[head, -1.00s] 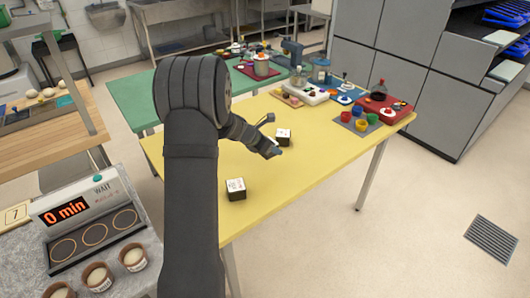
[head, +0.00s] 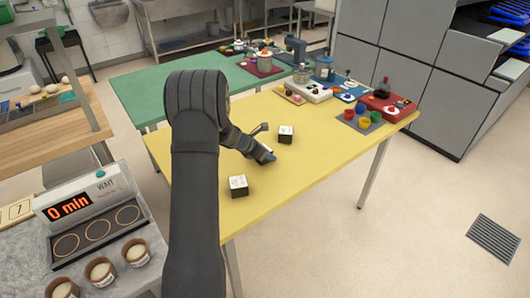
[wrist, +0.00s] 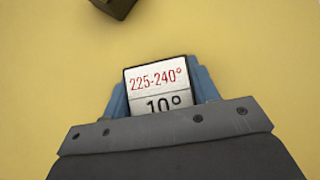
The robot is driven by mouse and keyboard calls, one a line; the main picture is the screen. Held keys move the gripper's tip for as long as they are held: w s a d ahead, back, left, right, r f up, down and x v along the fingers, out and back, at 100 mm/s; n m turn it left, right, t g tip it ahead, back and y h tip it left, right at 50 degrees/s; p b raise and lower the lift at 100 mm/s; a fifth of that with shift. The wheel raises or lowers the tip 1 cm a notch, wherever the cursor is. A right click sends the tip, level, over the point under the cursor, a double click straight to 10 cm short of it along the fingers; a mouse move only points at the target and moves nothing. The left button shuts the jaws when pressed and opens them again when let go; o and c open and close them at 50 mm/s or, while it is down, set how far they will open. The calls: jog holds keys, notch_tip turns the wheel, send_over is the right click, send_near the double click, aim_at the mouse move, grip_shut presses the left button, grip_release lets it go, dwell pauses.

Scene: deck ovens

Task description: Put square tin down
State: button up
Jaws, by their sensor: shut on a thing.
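My gripper (head: 265,156) is low over the middle of the yellow table (head: 310,165). In the wrist view its blue fingers are shut on a square tin (wrist: 160,84) with a white top marked "225-240°" and "10°". In the head view the gripper mostly hides this tin, and I cannot tell whether its base touches the table. A similar dark tin with a white top (head: 286,134) stands just behind and right of the gripper. Another such tin (head: 238,186) stands at the near left of the table.
Coloured cups on a grey mat (head: 361,119), a red tray (head: 388,106) and a white tray (head: 309,91) fill the table's far right. A green table (head: 150,95) adjoins behind. The yellow surface right of the gripper is clear.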

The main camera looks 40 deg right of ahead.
aim_at(265, 145)
jog(key=o, duration=1.1)
jog(key=shift+r, duration=0.25)
jog(key=v, duration=1.2)
jog(key=shift+f, duration=0.15)
jog(key=x, duration=1.2)
notch_tip(265, 145, up, 2)
jog(key=shift+r, duration=0.8)
